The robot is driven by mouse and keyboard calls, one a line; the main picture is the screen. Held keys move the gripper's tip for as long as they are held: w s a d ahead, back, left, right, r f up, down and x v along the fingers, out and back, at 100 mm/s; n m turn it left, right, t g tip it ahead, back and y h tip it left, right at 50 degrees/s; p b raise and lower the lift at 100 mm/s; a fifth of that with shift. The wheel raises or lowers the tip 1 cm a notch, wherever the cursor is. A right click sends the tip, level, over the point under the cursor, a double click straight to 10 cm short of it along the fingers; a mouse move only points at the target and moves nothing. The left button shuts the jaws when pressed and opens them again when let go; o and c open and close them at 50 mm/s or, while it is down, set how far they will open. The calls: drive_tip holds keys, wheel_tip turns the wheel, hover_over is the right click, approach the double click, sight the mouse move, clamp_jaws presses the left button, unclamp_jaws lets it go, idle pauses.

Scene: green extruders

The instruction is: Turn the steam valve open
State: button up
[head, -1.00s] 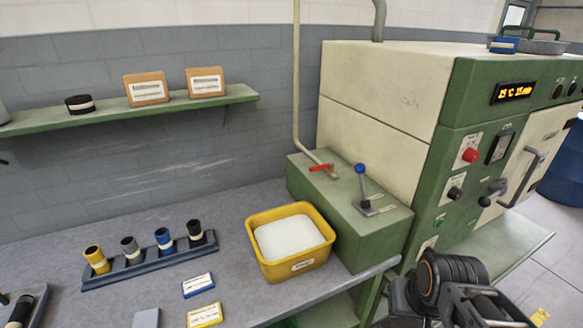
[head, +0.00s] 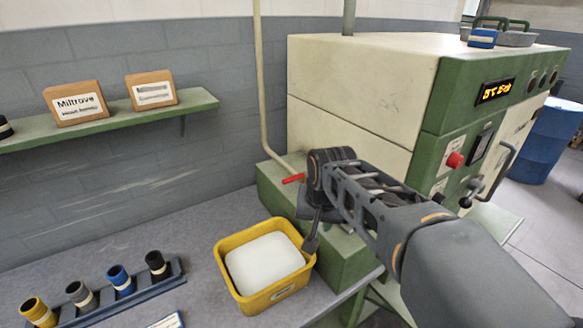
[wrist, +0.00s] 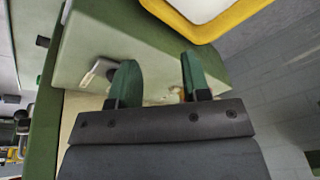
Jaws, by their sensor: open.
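A red handle (head: 293,178) sits at the foot of the thin pale pipe, on top of the green box; I take it for the steam valve. My gripper (head: 311,240) hangs down in front of the box, beside the yellow bin and nearer the camera than the red handle. In the wrist view the green fingers (wrist: 158,72) are spread apart with nothing held between them. A small reddish bit (wrist: 182,92) shows low beside the right finger, perhaps the handle. The blue-knobbed lever on the box is hidden behind my arm in the head view.
A yellow bin (head: 225,270) with white contents stands left of the green box (head: 270,190). The large cream and green machine (head: 350,70) rises behind my arm. A rack of several cups (head: 105,295) is at lower left. The pale pipe (head: 260,90) runs up the wall.

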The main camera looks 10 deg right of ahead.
drive_tip(key=w+r+m+p, duration=0.1)
drive_tip(key=w+r+m, duration=0.3)
drive_tip(key=w+r, duration=0.3)
drive_tip(key=m+g+p, duration=0.1)
drive_tip(key=m+p, duration=0.2)
drive_tip(key=m, duration=0.3)
approach(293, 177)
drive_tip(key=f, duration=0.3)
drive_tip(key=w+f, duration=0.1)
drive_tip(key=f, duration=0.2)
drive_tip(key=w+f, duration=0.1)
drive_tip(key=f, duration=0.1)
drive_tip(key=shift+f, duration=0.4)
drive_tip(key=shift+c, duration=0.3)
clamp_jaws()
